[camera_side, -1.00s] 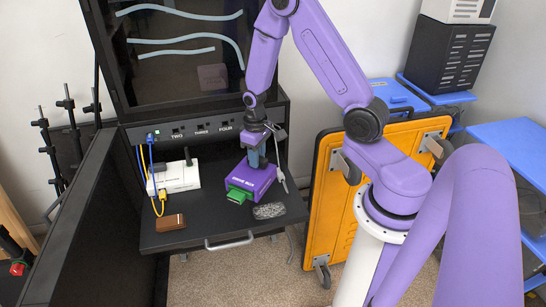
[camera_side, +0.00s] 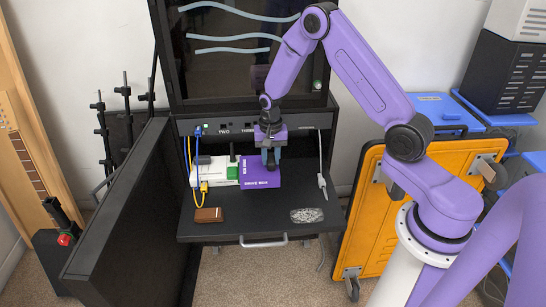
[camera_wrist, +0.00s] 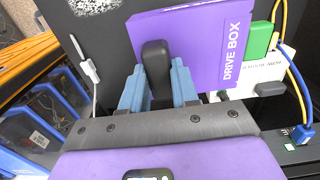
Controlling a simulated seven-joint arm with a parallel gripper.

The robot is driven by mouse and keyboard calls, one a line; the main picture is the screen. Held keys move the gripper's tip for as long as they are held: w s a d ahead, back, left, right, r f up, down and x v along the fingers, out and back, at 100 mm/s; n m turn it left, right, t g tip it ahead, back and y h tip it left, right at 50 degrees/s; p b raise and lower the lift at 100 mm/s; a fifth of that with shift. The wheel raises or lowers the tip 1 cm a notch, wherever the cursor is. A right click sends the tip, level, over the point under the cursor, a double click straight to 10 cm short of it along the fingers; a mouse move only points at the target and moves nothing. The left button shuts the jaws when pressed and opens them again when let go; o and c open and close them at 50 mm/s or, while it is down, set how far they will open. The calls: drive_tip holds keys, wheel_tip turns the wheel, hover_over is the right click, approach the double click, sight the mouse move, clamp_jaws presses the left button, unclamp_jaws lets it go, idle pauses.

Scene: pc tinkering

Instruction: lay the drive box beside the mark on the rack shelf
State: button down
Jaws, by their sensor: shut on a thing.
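The purple drive box (camera_side: 260,182), lettered DRIVE BOX, is in my gripper (camera_side: 270,163) at the back middle of the black rack shelf (camera_side: 255,222). I cannot tell whether the drive box touches the shelf. In the wrist view the blue fingers (camera_wrist: 160,88) are at the edge of the drive box (camera_wrist: 200,50), and a dark part between them hides some of it. A pale speckled patch (camera_side: 307,215), perhaps the mark, lies front right on the shelf.
The white box has blue and yellow cables (camera_side: 203,186) at its left. A grey cable with a plug (camera_side: 321,181) hangs at the right. The front middle of the shelf is clear.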

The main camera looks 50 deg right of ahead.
sight(271, 180)
drive_tip(key=shift+f, duration=4.6)
drive_tip(key=shift+f, duration=0.35)
drive_tip(key=c, duration=0.8)
unclamp_jaws()
wheel_tip(271, 180, up, 17)
drive_tip(key=shift+r, duration=0.2)
